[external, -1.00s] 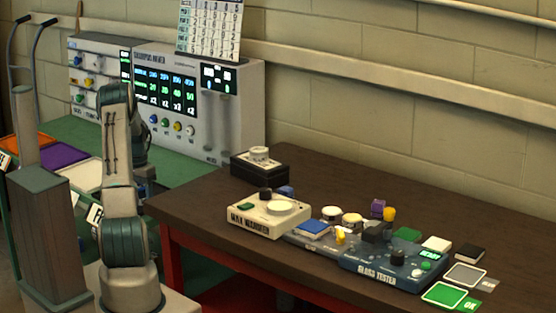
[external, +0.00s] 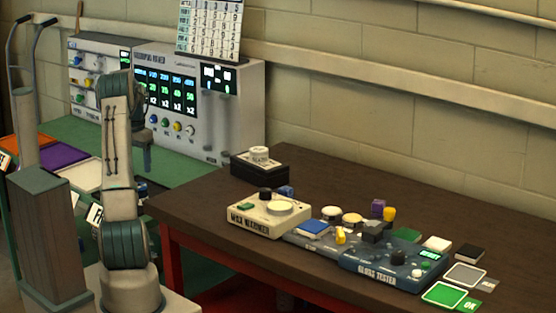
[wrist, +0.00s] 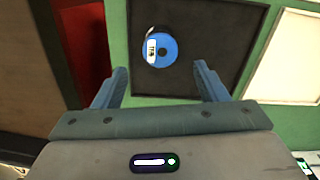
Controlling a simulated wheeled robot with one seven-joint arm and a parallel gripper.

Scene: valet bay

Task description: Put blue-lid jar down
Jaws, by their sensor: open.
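The blue-lid jar (wrist: 160,50) stands on a dark square tray (wrist: 222,50) in the wrist view. Its round blue lid with a dark centre faces me, and a white label shows on its side. My gripper (wrist: 160,76) is open, with its two blue-grey fingers apart and nothing between them. The jar lies beyond the fingertips, clear of both.
A white tray (wrist: 292,60) lies right of the dark one on the green bench. A red surface (wrist: 83,45) is to the left. In the external view, the brown table (external: 400,185) carries a wax warmer (external: 268,216) and a gloss tester (external: 375,270). A large dispenser machine (external: 222,125) stands behind.

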